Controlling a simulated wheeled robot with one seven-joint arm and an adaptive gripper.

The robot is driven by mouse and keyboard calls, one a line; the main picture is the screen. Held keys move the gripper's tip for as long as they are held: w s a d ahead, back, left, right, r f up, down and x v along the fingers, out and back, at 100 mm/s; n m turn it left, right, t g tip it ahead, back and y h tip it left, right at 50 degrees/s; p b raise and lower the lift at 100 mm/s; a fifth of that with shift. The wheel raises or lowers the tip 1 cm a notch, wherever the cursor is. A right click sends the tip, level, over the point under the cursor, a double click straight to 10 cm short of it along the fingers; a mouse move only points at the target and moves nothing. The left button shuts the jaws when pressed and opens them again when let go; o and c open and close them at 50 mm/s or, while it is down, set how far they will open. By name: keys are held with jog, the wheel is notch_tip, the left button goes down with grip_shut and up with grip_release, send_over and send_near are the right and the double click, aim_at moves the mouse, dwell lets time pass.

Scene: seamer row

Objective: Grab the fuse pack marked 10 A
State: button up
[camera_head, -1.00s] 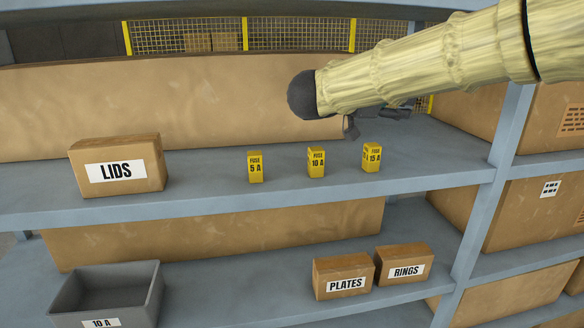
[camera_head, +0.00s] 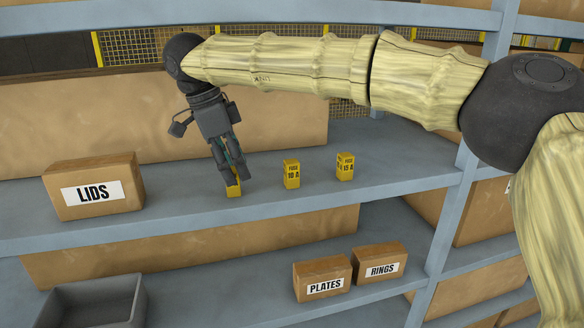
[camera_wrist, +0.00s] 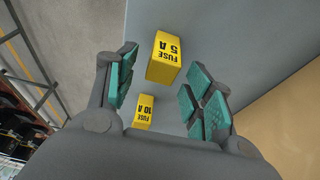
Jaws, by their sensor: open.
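The yellow fuse pack marked 10 A (camera_head: 291,174) stands upright on the shelf, in the middle of a row of three. It also shows in the wrist view (camera_wrist: 143,111), low in the picture and close above the palm's edge. My gripper (camera_head: 231,183) is open, pointing down at the yellow 5 A pack (camera_head: 235,191), left of the 10 A pack. Its fingers hide most of the 5 A pack in the head view. In the wrist view the 5 A pack (camera_wrist: 163,57) shows between the open fingertips; I cannot tell whether they touch it.
The 15 A pack (camera_head: 345,166) stands to the right of the 10 A pack. A LIDS box (camera_head: 94,186) stands at left. On the lower shelf are a grey bin (camera_head: 92,305), a PLATES box (camera_head: 322,279) and a RINGS box (camera_head: 379,267). A large carton stands behind.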

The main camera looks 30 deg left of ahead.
aim_at(290, 162)
jog(key=w+d, duration=0.2)
jog(key=w, duration=0.1)
jog(key=w+d, duration=0.3)
jog(key=shift+d, duration=0.1)
jog(key=w+d, duration=0.2)
jog(key=w, duration=0.1)
jog(key=shift+w+d+f, duration=0.15)
jog(key=shift+d+f, duration=0.2)
jog(key=shift+d, duration=0.05)
jog(key=shift+d+f, duration=0.1)
jog(key=shift+f, duration=0.15)
jog(key=shift+a, duration=0.2)
jog(key=c, duration=1.1)
